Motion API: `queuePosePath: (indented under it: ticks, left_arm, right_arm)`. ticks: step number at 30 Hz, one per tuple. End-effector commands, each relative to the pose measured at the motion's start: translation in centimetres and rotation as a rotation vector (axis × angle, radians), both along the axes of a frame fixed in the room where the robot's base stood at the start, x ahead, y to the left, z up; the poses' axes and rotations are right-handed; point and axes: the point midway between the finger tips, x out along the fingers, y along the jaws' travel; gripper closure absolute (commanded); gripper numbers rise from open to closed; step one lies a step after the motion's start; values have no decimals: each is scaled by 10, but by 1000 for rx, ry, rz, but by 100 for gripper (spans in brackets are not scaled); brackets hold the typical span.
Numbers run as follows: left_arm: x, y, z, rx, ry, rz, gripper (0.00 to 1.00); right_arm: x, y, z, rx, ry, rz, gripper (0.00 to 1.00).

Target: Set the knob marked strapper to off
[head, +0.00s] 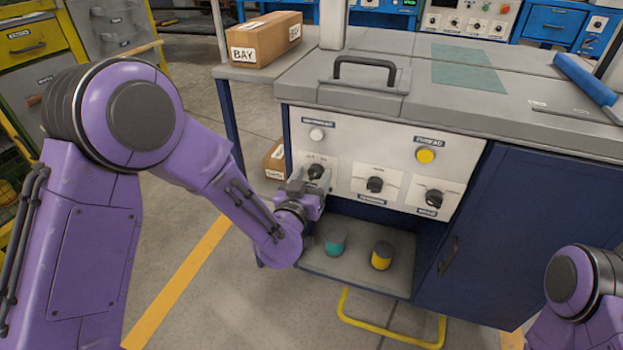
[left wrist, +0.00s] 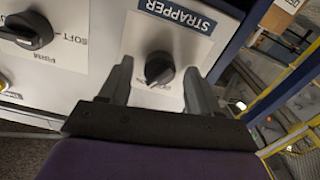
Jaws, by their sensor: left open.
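The strapper knob (left wrist: 160,68) is a black rotary knob on a white plate, below the STRAPPER label (left wrist: 181,13) in the left wrist view. Its pointer seems to lean toward the lower left there; its position marks are not readable. In the head view the knob (head: 316,171) sits at the left of the white control panel (head: 345,142). My left gripper (head: 310,184) is at the panel, open. In the left wrist view its fingers (left wrist: 158,76) stand on either side of the knob, with gaps showing. My right arm shows at the lower right, its gripper out of frame.
Other controls include a yellow button (head: 425,155), a white button (head: 317,134), a middle knob (head: 375,185) and a right knob (head: 433,198). Teal (head: 335,242) and yellow (head: 382,255) cylinders stand on the shelf below. A yellow rail (head: 390,335) sticks out near the floor.

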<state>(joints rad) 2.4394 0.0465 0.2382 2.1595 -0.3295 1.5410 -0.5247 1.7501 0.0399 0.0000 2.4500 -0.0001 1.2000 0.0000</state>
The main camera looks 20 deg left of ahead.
Motion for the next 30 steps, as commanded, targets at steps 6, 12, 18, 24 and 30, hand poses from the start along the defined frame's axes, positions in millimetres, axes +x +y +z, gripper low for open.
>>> queuePosePath:
  ticks: [6,12,18,24,30]
  left_arm:
    - [0,0,0,0,0,0,93]
    - [0,0,0,-5,0,1,93]
    - [0,0,1,-58,1,1,93]
    - [0,1,1,-184,7,2,93]
    - [0,1,1,-366,12,3,93]
  right_arm:
    - [0,0,0,0,0,0,57]
    - [0,0,0,0,0,0,57]
    - [0,0,2,0,0,0,57]
    - [0,0,7,0,0,0,57]
    - [0,0,12,0,0,0,57]
